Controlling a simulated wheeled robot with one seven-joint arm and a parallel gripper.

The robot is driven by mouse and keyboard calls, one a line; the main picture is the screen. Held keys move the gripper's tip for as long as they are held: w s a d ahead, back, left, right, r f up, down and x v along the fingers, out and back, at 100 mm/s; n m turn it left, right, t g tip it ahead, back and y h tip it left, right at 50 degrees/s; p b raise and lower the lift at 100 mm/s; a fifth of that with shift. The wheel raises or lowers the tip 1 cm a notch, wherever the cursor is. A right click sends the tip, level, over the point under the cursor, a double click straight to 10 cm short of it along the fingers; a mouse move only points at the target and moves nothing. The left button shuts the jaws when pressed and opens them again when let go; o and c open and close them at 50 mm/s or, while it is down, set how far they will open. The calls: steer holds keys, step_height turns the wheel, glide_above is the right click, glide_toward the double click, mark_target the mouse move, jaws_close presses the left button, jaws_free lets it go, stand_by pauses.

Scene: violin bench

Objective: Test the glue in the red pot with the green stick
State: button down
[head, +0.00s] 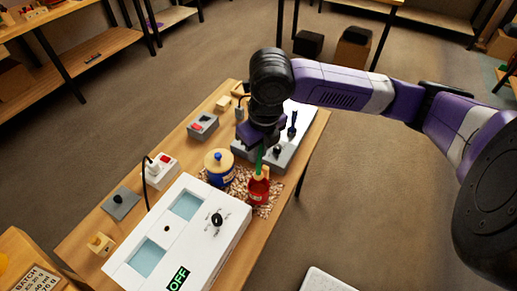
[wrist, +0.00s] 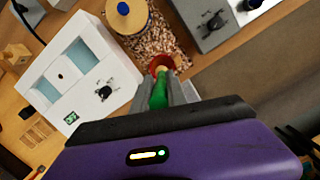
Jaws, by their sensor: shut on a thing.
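My gripper (head: 261,143) is shut on the green stick (head: 260,159), which points down at the red pot (head: 259,191). In the wrist view the green stick (wrist: 158,92) sits between the fingers (wrist: 160,98), and its far end lines up with the mouth of the red pot (wrist: 155,62). A tan part shows at the pot's mouth. I cannot tell how deep the stick's end is, or whether it touches the pot. The red pot stands upright on a speckled mat (head: 264,211).
A blue pot with a tan lid (head: 219,167) stands close left of the red pot. A white box (head: 170,232) with an "OFF" display is in front. A grey unit (head: 289,151) with dark knobs lies behind. A white switch box (head: 161,170) and a grey one (head: 203,126) stand left.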

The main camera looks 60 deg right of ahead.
mark_target(258, 173)
steer(key=shift+f+b, duration=4.15)
steer(key=shift+f, duration=1)
step_height(258, 173, up, 13)
steer(key=p, duration=0.9)
steer(key=shift+f, duration=0.1)
